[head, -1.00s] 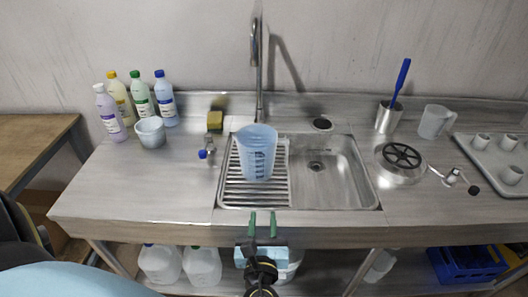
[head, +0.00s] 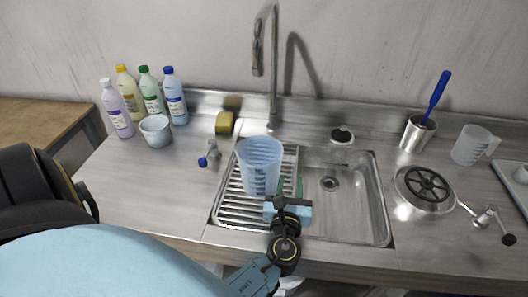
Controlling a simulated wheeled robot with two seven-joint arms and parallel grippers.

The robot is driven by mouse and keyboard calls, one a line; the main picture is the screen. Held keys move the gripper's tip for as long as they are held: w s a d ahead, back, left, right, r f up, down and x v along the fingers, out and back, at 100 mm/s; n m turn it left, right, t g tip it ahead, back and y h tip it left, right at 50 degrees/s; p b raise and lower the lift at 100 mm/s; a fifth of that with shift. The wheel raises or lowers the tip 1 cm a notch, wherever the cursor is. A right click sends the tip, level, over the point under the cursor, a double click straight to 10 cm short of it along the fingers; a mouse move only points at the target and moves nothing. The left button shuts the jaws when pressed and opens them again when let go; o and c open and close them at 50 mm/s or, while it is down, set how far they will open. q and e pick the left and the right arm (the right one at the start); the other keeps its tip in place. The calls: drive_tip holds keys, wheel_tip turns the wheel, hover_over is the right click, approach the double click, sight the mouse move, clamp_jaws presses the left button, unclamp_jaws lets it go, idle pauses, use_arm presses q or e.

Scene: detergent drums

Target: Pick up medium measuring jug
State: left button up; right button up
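A translucent blue measuring jug (head: 259,168) stands upright on the ribbed drainer rack at the left of the sink. A smaller clear measuring jug (head: 472,146) with a handle stands on the counter at the right. Which of the two is the medium one, I cannot tell for sure. My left gripper (head: 289,187) is in front of the blue jug, at its lower right, with its green fingers apart and nothing seen between them. Whether a finger touches the jug, I cannot tell. My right gripper is not in view.
The tap (head: 274,70) rises behind the jug. Several bottles, a white pot (head: 155,130) and a sponge (head: 225,123) are at the left. The left counter front is clear.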

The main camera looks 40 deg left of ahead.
sight(293, 172)
use_arm(q)
drive_tip(key=x, duration=0.4)
drive_tip(key=shift+w+r, duration=0.35)
drive_tip(key=shift+w+a, duration=0.15)
drive_tip(key=shift+w, duration=0.05)
clamp_jaws()
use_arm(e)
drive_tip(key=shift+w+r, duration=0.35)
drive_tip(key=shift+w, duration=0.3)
use_arm(q)
drive_tip(key=shift+w, duration=0.1)
